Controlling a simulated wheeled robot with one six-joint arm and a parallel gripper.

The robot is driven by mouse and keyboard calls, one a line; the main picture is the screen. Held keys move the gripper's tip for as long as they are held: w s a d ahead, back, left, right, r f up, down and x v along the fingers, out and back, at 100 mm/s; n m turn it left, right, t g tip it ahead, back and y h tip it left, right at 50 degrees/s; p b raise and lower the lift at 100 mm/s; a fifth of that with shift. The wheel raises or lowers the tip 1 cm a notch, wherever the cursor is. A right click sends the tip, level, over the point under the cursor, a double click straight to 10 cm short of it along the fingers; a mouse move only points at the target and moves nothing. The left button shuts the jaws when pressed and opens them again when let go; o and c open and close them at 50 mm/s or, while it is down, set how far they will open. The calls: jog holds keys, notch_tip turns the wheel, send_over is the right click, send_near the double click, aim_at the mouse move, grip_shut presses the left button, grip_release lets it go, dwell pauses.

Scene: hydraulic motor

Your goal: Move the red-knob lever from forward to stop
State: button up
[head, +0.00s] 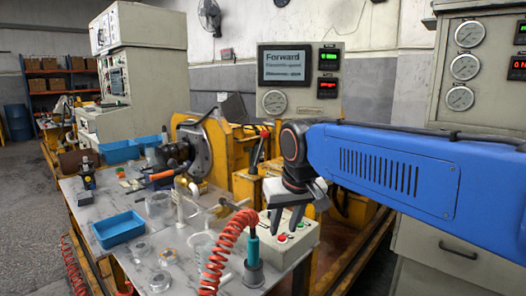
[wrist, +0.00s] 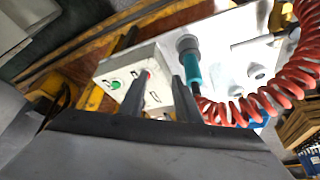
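The lever (head: 258,148) stands among the yellow machine parts at the middle of the head view, left of my arm. It is dark and slanted, with a small red part near its top; its exact setting is hard to make out. The screen (head: 285,66) behind it reads "Forward". My gripper (head: 283,228) points down in front of and below the lever, apart from it, above a white button box (head: 303,238). Its two fingers are apart with nothing between them. In the wrist view the fingers (wrist: 160,76) show over the box (wrist: 130,72); I cannot make out the lever there.
A red coiled hose (head: 219,250) and a teal-handled tool (head: 252,252) stand left of the box. Blue trays (head: 119,228), clear cups and fittings lie on the grey table (head: 90,215). A gauge panel (head: 465,95) stands behind my arm.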

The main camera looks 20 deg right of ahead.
jog(key=w+d+r+m, duration=0.2)
jog(key=w+d+r, duration=0.1)
jog(key=w+r, duration=0.95)
notch_tip(320, 180, up, 6)
jog(key=m+g+h, duration=0.1)
jog(key=m+h, duration=0.2)
jog(key=m, duration=0.5)
send_over(261, 147)
jog(key=s+a, duration=0.2)
jog(key=a, duration=0.1)
jog(key=x, duration=1.1)
jog(key=s+x, duration=0.1)
jog(key=x, duration=0.5)
jog(key=shift+a+f, duration=0.1)
jog(key=shift+f, duration=0.05)
jog(key=shift+s, duration=0.1)
grip_shut()
